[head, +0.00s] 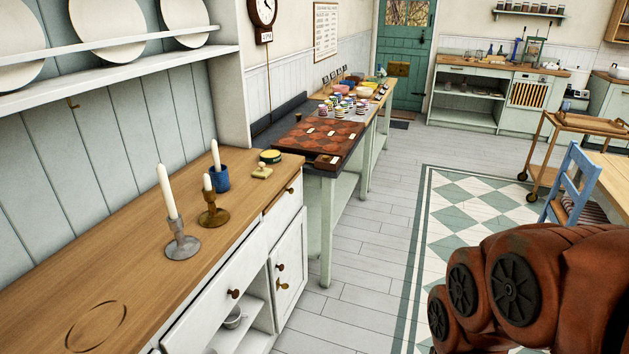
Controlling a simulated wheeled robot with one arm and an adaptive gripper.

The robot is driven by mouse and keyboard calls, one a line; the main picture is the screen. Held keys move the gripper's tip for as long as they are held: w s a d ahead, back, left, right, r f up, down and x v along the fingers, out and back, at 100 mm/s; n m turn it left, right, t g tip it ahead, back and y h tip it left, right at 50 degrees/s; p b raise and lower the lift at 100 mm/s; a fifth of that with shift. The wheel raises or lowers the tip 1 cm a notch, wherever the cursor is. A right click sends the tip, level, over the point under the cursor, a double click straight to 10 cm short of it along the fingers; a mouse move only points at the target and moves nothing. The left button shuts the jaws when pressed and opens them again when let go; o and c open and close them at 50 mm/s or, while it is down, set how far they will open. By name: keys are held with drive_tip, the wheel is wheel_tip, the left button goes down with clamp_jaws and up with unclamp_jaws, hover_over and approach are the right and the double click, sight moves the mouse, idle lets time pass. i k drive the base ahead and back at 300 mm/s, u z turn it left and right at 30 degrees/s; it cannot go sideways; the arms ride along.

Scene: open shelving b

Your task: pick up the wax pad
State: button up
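A small flat pale-yellow piece (262,172), which looks like the wax pad, lies at the far right end of the wooden dresser top. A round tin (270,156), dark with yellow, sits just behind it. The pad appears to lie on its own, clear of the candlesticks. My reddish-brown arm fills the lower right of the head view, over the floor and well apart from the pad. My gripper is not in view.
On the dresser top (90,265) stand a grey candlestick (182,247), a brass candlestick (213,216) and a blue candle holder (221,179). A plate shelf (120,55) hangs above. The floor (355,270) alongside is clear.

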sight(261, 172)
drive_tip(key=k, duration=0.35)
drive_tip(key=z, duration=0.5)
drive_tip(key=i, duration=1.6)
drive_tip(key=u, duration=1.15)
drive_tip(key=i, duration=0.9)
drive_tip(key=u, duration=1.4)
drive_tip(key=i, duration=0.35)
drive_tip(key=u, duration=0.2)
